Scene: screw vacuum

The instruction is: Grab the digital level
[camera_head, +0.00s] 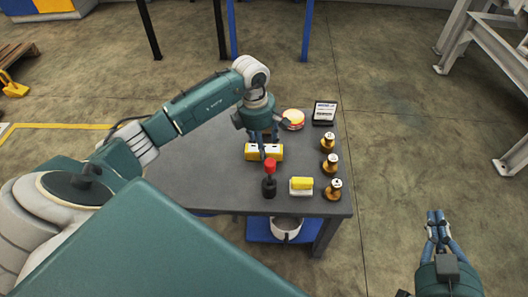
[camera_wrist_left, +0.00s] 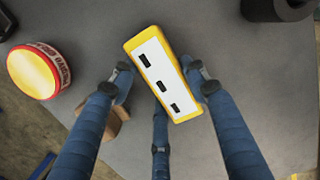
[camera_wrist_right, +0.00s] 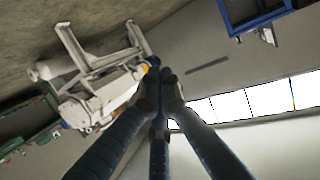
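The digital level, a yellow bar with a white face and three dark windows, lies on the grey table; it shows in the head view (camera_head: 251,152) and the left wrist view (camera_wrist_left: 165,75). My left gripper (camera_head: 264,143) is above it, pointing down. In the left wrist view its fingers (camera_wrist_left: 159,88) are spread, one on each side of the level and a third near its lower end. I cannot tell whether any finger touches it. My right gripper (camera_head: 437,216) is away from the table at the lower right; its fingers (camera_wrist_right: 160,75) are together and empty.
Close by on the table (camera_head: 215,180) are a red-topped black object (camera_head: 269,187), a yellow-and-white block (camera_head: 301,186), a red-and-yellow round tin (camera_head: 292,118), a black-and-white device (camera_head: 324,113) and brass-coloured pieces (camera_head: 330,163). The table's left part is clear.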

